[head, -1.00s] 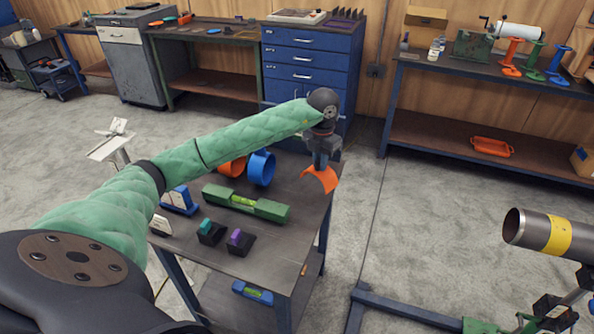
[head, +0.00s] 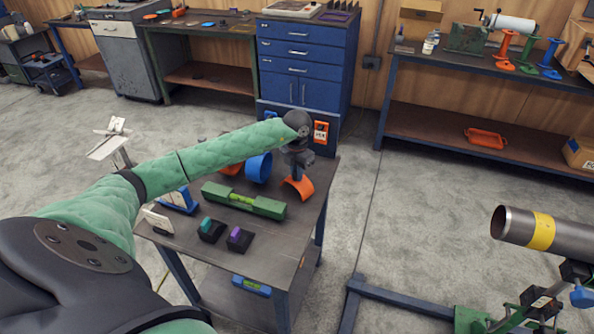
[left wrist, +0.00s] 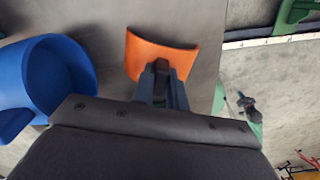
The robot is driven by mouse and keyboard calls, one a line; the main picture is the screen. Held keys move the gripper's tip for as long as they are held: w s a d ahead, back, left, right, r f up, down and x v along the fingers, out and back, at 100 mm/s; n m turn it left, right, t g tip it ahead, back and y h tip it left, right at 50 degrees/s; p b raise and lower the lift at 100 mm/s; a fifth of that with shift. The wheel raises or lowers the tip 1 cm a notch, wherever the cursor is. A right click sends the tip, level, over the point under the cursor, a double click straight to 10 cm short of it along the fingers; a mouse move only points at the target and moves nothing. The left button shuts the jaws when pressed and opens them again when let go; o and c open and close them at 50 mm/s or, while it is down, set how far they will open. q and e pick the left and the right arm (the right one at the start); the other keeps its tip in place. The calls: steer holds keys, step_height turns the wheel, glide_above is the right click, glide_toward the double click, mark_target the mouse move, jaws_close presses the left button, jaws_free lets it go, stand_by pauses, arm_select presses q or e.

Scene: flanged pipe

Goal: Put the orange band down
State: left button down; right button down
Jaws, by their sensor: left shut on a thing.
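The orange band (head: 304,188) is a curved piece at the right side of the small dark-topped table (head: 250,238). My left gripper (head: 297,177) reaches down from above and is shut on the band's edge. In the left wrist view the band (left wrist: 150,54) lies ahead of my left gripper (left wrist: 162,68), over the grey tabletop. The band looks at or just above the tabletop; I cannot tell whether it touches. My right gripper is not in view.
A blue ring (head: 259,167) stands just left of the band. A green level (head: 243,201) lies in front, with two small dark blocks (head: 239,238) nearer the table's front edge. A steel pipe with a yellow stripe (head: 541,232) is at the right.

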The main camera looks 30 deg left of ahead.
arm_select(q)
steer(key=shift+f, duration=0.25)
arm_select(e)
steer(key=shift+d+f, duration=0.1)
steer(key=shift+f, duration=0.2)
arm_select(q)
steer(key=shift+f, duration=0.15)
steer(key=c, duration=1.4)
jaws_free()
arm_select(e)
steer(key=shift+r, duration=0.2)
arm_select(q)
steer(key=shift+r, duration=0.2)
